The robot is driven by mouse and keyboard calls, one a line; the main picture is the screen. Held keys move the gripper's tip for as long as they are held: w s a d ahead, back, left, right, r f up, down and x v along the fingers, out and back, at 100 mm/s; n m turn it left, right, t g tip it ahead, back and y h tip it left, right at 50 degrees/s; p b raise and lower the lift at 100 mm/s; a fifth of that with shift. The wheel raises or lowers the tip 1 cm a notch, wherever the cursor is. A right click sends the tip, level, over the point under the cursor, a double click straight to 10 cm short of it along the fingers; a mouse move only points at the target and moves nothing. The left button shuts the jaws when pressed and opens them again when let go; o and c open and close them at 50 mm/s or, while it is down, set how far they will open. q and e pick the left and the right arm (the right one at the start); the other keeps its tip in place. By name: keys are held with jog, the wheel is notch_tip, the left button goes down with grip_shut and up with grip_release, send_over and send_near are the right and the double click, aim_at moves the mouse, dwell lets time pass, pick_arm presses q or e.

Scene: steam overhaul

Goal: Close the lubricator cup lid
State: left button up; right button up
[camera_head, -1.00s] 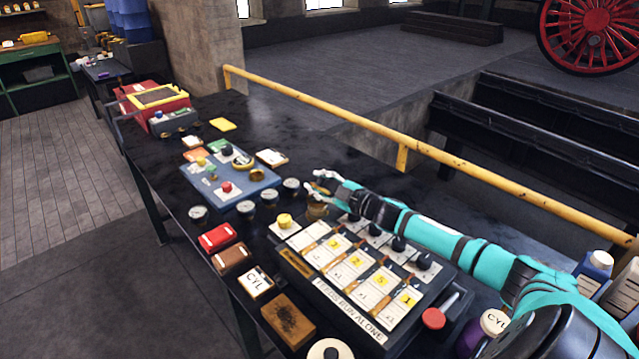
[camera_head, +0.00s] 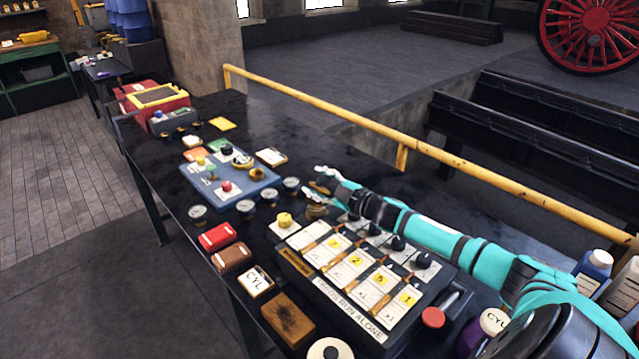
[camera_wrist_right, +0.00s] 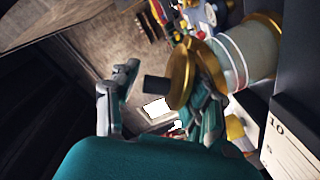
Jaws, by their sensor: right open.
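The lubricator cup (camera_head: 317,211) is a small brass cup on the table, just behind the black-knobbed panel. In the right wrist view its pale glass body (camera_wrist_right: 243,58) lies on its side in the picture, between brass rings. A brass disc that looks like the lid (camera_wrist_right: 183,76), with a dark stub, is at its end. I cannot tell how far the lid stands from the rim. My right gripper (camera_head: 315,183) is open at the cup, its fingers (camera_wrist_right: 165,98) on either side of the stub. A brass piece shows between the fingertips in the head view. My left gripper is not in view.
A panel with number cards and black knobs (camera_head: 371,290) stands in front of the cup. A blue-grey board (camera_head: 262,181) with coloured knobs lies left of it. Round gauges (camera_head: 291,185) stand nearby. A yellow rail (camera_head: 402,147) runs along the far edge. Bottles (camera_head: 594,268) stand right.

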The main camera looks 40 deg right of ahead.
jog(key=s, duration=0.3)
jog(key=s+d, duration=0.1)
jog(key=s, duration=0.6)
jog(key=shift+s+d+r, duration=0.15)
jog(key=shift+d+r, duration=0.1)
jog(key=shift+d, duration=0.15)
jog(key=shift+s+d+r, duration=0.15)
jog(key=shift+s, duration=0.6)
